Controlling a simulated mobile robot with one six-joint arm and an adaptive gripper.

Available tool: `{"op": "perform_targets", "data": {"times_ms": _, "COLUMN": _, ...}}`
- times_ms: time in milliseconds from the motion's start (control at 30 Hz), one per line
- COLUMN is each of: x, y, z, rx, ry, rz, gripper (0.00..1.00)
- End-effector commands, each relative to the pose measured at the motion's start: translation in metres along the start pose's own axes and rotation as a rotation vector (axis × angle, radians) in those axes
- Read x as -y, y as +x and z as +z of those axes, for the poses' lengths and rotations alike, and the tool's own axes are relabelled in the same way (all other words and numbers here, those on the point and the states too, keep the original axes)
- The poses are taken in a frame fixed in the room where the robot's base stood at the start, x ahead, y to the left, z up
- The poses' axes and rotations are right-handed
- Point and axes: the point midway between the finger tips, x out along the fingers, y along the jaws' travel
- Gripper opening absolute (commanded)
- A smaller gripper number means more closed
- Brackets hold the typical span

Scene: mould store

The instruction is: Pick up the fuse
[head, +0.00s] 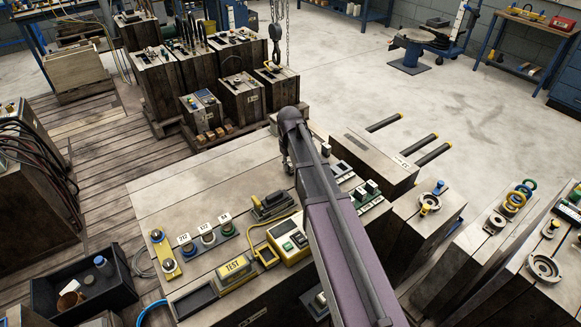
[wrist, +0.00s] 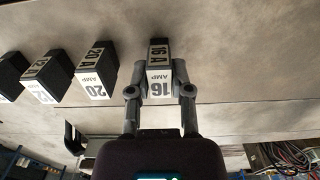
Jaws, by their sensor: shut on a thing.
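In the wrist view, my gripper (wrist: 160,88) is shut on a dark block-shaped fuse (wrist: 159,58) with a white label reading 16 A, AMP. One finger is on each side of it. To its left are a 20 A fuse (wrist: 98,75) and another labelled fuse (wrist: 42,80), apart from my gripper. In the head view, my gripper (head: 287,162) points down over the bench, and my arm hides much of the area around it. I cannot tell whether the held fuse is clear of the surface.
The wooden bench top (head: 165,195) is bare at its left. Near my arm are a yellow TEST unit (head: 234,268), a yellow-edged box (head: 290,243), a black-handled item (head: 270,205) and numbered knobs (head: 207,236). Small dark blocks (head: 367,190) sit right of my arm.

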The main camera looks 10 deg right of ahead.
Motion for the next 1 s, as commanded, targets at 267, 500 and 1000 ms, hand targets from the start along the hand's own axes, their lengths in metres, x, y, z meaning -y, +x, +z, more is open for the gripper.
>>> {"op": "perform_targets", "data": {"times_ms": 267, "x": 0.0, "y": -0.004, "z": 0.0, "rx": 0.0, "ry": 0.0, "rz": 0.0, "gripper": 0.0}}
{"op": "perform_targets", "data": {"times_ms": 500, "x": 0.0, "y": -0.017, "z": 0.0, "rx": 0.0, "ry": 0.0, "rz": 0.0, "gripper": 0.0}}
{"op": "perform_targets", "data": {"times_ms": 1000, "x": -0.003, "y": -0.042, "z": 0.062, "rx": 0.0, "ry": 0.003, "rz": 0.0, "gripper": 0.0}}
